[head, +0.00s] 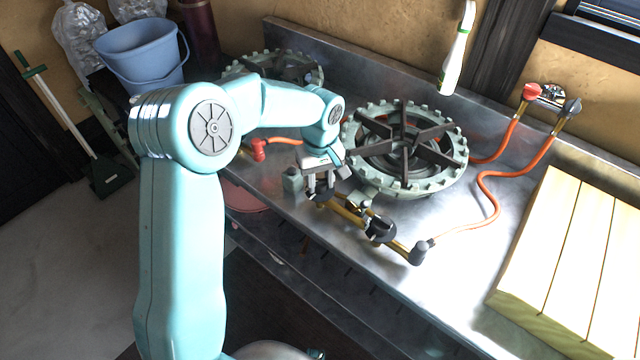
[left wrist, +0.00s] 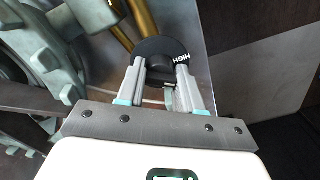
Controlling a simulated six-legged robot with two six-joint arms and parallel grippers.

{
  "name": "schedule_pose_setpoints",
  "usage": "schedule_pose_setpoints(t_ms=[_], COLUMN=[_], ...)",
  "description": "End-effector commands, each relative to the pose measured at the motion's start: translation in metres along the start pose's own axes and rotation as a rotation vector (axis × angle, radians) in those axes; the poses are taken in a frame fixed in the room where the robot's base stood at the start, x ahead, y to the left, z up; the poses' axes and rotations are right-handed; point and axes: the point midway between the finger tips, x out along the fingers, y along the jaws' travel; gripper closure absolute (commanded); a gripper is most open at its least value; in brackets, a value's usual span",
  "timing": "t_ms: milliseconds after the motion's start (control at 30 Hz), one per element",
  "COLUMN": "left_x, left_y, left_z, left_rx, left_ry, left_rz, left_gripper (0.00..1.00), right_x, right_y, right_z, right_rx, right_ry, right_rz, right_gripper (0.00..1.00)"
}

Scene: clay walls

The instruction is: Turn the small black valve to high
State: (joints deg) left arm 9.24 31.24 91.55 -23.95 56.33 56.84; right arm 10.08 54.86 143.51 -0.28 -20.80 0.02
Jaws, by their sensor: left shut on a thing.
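My left gripper (head: 320,187) is at the front edge of the steel counter, beside the near burner, with its fingers pointing down at the brass pipe. In the left wrist view my left gripper (left wrist: 160,72) has its two fingers on either side of the hub of a round black valve (left wrist: 152,47). The word HIGH is printed on the valve's rim, near the right finger. The gripper is shut on this valve, and the fingers hide part of it. A second black valve (head: 380,229) sits further right on the same brass pipe (head: 348,214). My right gripper is not in view.
The green burner (head: 405,150) with a dark grate stands just behind the pipe; another burner (head: 290,68) is further back. Orange hoses (head: 492,190) cross the counter. A slatted wooden board (head: 565,260) lies at right. A white bottle (head: 456,55) stands by the wall.

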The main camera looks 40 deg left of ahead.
Motion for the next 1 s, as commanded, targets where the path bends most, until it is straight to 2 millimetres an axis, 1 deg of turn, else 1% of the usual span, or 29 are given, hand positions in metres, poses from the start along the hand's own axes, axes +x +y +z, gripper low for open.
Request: schedule_pose_setpoints(t_ms=[33,100,500,700,1000], left_x=[0.002,0.001,-0.001,-0.001,-0.002], left_y=[0.001,0.001,0.001,0.0,0.0], left_z=[-0.001,-0.001,-0.002,-0.002,-0.002], left_rx=[-0.044,-0.109,-0.426,-0.522,-0.583], left_ry=[0.004,0.005,0.006,0.005,0.005], left_rz=[0.003,0.004,0.005,0.004,0.004], left_gripper=[0.95,0.95,0.95,0.95,0.95], right_x=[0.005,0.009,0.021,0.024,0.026], right_y=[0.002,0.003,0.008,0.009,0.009], right_z=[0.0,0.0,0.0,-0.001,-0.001], right_rx=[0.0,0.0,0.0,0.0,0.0], right_ry=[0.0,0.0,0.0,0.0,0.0], right_rz=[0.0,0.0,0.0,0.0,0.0], right_gripper=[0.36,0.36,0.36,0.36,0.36])
